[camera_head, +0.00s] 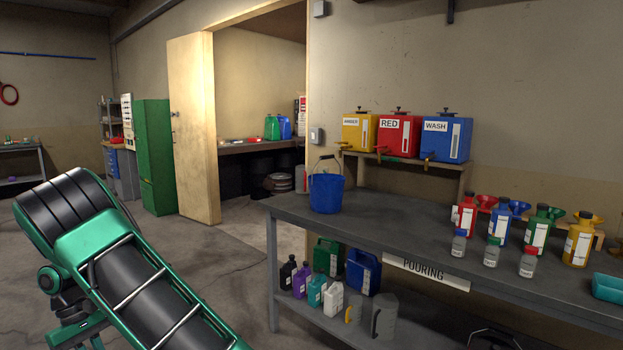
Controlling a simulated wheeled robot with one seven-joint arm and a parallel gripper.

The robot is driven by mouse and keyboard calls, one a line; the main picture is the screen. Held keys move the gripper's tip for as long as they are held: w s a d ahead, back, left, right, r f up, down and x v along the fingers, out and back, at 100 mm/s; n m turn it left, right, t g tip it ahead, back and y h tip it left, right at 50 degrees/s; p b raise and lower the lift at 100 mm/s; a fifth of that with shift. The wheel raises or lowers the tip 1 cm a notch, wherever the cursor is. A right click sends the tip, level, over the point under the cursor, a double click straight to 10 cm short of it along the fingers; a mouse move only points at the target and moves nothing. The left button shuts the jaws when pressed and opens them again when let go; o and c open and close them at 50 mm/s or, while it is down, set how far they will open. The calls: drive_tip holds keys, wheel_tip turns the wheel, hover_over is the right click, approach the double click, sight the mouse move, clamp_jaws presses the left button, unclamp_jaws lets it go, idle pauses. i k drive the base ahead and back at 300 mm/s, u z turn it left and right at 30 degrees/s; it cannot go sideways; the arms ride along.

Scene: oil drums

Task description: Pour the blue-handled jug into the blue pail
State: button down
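The blue pail (326,194) stands upright at the left end of the pouring bench, its wire handle raised. I cannot make out a jug with a clearly blue handle. A grey jug (383,318) with a dark handle stands on the lower shelf, and its handle colour is hard to tell. My green arm fills the lower left, and my gripper is out of view.
The pouring bench (400,213) holds several coloured bottles and small jars at the right. Its top right of the pail is clear. Amber, red and wash tanks (447,139) sit on a rack behind. Several bottles and canisters crowd the lower shelf (330,327). Floor at left is open.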

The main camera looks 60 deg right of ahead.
sight(326, 191)
drive_tip(key=z, duration=1.45)
drive_tip(key=i, duration=0.95)
drive_tip(key=z, duration=0.05)
